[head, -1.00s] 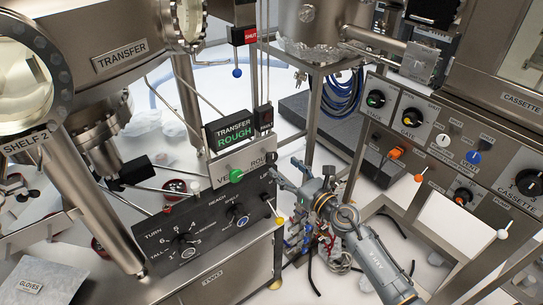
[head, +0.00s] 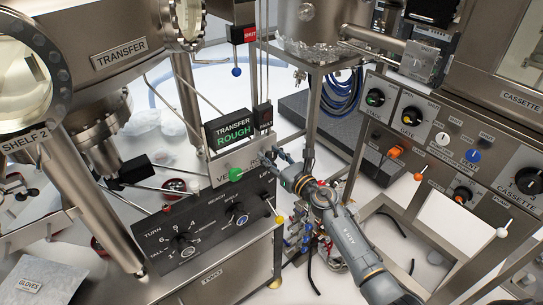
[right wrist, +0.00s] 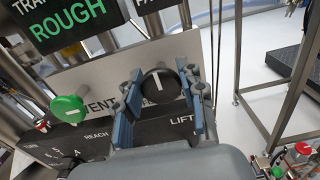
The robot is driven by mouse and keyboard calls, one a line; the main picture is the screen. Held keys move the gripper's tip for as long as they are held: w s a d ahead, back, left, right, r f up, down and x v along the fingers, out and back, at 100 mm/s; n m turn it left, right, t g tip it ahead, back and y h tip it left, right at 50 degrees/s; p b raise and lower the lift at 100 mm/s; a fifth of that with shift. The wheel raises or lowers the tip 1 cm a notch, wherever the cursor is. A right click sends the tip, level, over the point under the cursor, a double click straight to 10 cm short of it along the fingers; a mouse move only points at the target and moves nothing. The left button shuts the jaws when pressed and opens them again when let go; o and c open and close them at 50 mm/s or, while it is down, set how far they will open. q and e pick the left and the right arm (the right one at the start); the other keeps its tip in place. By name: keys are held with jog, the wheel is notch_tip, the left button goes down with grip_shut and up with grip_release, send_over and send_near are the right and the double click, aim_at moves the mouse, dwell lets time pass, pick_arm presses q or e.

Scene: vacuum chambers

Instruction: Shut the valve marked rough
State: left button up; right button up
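The rough valve is a round black knob (right wrist: 158,86) with a white line, on a pale plate (right wrist: 105,75). The line stands nearly upright in the right wrist view. My right gripper (right wrist: 163,106) is open, with one blue-padded finger on each side of the knob. I cannot tell whether the pads touch it. In the head view the right gripper (head: 276,165) is at the plate's right end and hides the knob and part of its label. A sign (head: 231,130) above reads TRANSFER ROUGH in white and green. My left gripper is not in view.
A green vent knob (head: 236,174) sits left of the rough knob. Below is a black panel (head: 207,228) with dials and a lift lever (head: 268,203). Thin rods (head: 257,70) rise behind my gripper. A grey panel of valves (head: 430,135) stands at the right.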

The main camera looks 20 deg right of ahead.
jog(key=shift+c, duration=0.9)
jog(key=shift+m, duration=0.3)
jog(key=shift+m+p, duration=0.3)
jog(key=shift+m, duration=0.6)
jog(key=m+p, duration=0.1)
jog(key=m, duration=0.5)
jog(key=shift+d, duration=0.15)
jog(key=m, duration=0.4)
jog(key=shift+f+m+p, duration=0.1)
jog(key=shift+m+p, duration=0.3)
jog(key=shift+f+m+p, duration=0.15)
jog(key=shift+m+p, duration=0.2)
jog(key=shift+m, duration=1.95)
